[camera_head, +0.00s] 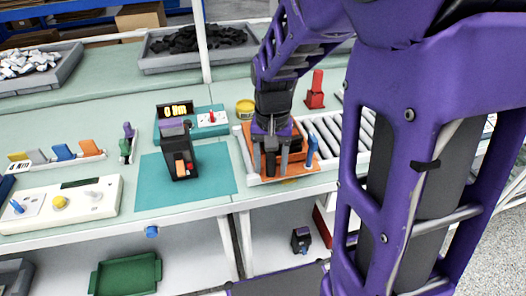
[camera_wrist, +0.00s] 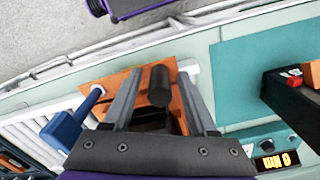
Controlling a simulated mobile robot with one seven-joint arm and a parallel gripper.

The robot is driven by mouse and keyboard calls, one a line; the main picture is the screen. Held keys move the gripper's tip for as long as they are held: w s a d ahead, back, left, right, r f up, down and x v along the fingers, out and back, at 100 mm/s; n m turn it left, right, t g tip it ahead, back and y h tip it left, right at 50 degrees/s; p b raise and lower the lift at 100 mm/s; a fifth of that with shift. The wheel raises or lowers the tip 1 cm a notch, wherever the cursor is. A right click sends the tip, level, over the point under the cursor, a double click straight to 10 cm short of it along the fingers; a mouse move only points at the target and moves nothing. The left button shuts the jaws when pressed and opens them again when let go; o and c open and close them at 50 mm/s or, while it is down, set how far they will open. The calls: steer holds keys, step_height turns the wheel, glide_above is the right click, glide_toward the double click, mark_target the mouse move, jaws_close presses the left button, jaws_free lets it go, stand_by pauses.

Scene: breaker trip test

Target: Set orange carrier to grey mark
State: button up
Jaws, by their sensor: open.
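The orange carrier (camera_head: 300,171) is a flat plate on the left part of the roller conveyor (camera_head: 328,128); it also shows in the wrist view (camera_wrist: 103,84). My gripper (camera_head: 270,163) is low over the carrier, pointing down. In the wrist view, my gripper (camera_wrist: 160,80) has its fingers spread, with a dark round post (camera_wrist: 159,86) between them. I cannot tell whether the fingers touch the post. My gripper hides much of the carrier. I cannot make out a grey mark in either view.
A blue lever (camera_head: 311,148) stands just right of the carrier. A black breaker (camera_head: 179,150) stands on a teal mat (camera_head: 214,173) to the left. The mat's right part is clear.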

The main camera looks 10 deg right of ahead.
jaws_close()
stand_by(1.4)
